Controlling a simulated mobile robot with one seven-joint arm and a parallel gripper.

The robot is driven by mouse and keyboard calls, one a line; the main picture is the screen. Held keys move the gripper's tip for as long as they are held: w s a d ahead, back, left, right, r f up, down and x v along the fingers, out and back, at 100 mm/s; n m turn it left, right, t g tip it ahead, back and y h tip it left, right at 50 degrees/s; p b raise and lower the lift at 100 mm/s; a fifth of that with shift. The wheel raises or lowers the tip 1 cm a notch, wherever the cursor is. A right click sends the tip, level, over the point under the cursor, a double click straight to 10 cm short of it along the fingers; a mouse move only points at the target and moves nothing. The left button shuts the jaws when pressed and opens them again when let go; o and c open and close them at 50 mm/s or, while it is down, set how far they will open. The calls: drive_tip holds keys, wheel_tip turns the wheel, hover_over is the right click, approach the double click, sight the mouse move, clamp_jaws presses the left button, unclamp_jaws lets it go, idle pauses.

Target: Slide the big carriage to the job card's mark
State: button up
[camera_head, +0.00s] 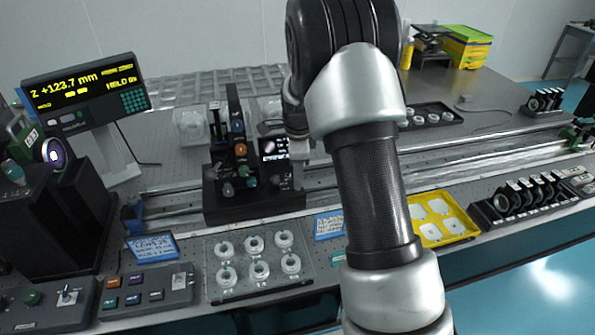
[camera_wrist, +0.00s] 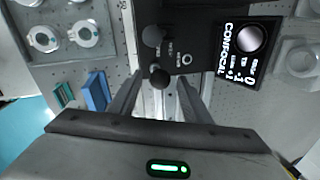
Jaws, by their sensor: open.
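The big carriage (camera_head: 255,203) is a wide black block on the long rail, left of centre in the head view. It bears a tall black plate with knobs and a small screen. Its black face (camera_wrist: 178,50) and the CONFOCAL screen (camera_wrist: 243,50) show in the wrist view. My gripper (camera_wrist: 159,90) is open, with a round black knob (camera_wrist: 159,77) between or just beyond its fingertips; contact cannot be told.
The readout (camera_head: 85,88) shows Z +123.7 mm and HELD. The rail (camera_head: 450,165) runs right, partly behind my arm. A ring tray (camera_head: 258,262), another blue card (camera_head: 329,226), a yellow tray (camera_head: 446,219) and a lens rack (camera_head: 530,198) line the front.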

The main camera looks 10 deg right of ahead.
drive_tip(key=shift+f, duration=0.15)
clamp_jaws()
drive_tip(key=shift+d, duration=0.4)
unclamp_jaws()
drive_tip(key=s+r+p, duration=0.1)
drive_tip(key=s+r, duration=0.2)
drive_tip(key=r, duration=1.4)
drive_tip(key=shift+s+a, duration=0.15)
drive_tip(key=shift+a, duration=0.2)
drive_tip(key=shift+r, duration=0.1)
